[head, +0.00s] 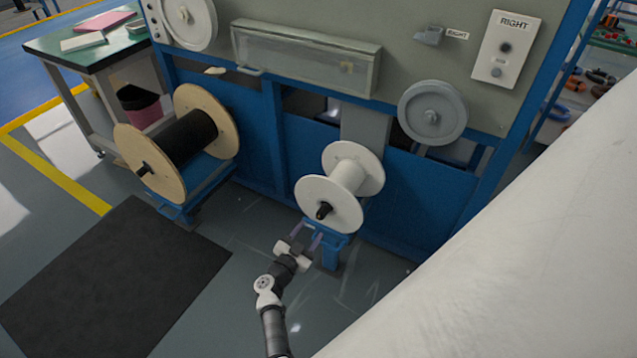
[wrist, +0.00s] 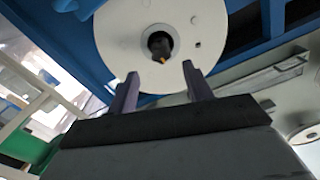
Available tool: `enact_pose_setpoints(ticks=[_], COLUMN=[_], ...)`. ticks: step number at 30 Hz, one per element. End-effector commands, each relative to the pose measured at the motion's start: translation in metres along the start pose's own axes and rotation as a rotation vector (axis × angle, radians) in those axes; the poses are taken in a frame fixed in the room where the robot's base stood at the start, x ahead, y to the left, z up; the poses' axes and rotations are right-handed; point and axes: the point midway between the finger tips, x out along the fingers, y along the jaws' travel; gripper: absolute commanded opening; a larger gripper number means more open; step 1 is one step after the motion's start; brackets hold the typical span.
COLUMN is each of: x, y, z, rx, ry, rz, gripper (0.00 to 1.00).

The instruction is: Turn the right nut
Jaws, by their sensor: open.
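The right nut (head: 323,210) is a small black knob at the centre of the white spool's (head: 326,190) front flange. In the wrist view the nut (wrist: 160,44) shows as a dark piece with a small orange spot, set in the hole of the white flange (wrist: 115,35). My gripper (head: 307,234) is open and empty, just below and in front of the spool in the head view. In the wrist view its two purple-grey fingers (wrist: 160,74) point toward the flange, one to each side of the nut's line. The nut is apart from the fingers; the exact gap is unclear.
The white spool sits on a blue stand (head: 328,240) before the blue and grey machine (head: 420,200). A wooden spool (head: 215,105) with black cable and its own black nut (head: 144,168) stands left. A black mat (head: 110,275) lies on the floor. A green table (head: 85,40) stands at back left.

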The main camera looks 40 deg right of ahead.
Motion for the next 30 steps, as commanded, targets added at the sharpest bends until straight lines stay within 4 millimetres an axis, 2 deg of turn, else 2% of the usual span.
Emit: enact_pose_setpoints(ticks=[3, 9, 15, 24, 30], x=[0.028, 0.058, 0.071, 0.072, 0.072], y=[0.002, 0.000, -0.001, -0.001, -0.001], z=[0.005, 0.003, 0.001, 0.000, 0.000], rx=[0.003, 0.003, 0.002, 0.001, 0.001], ry=[0.004, 0.002, 0.000, 0.000, 0.000], rz=[0.002, -0.001, -0.002, -0.002, -0.002], gripper=[0.50, 0.50, 0.50, 0.50, 0.24])
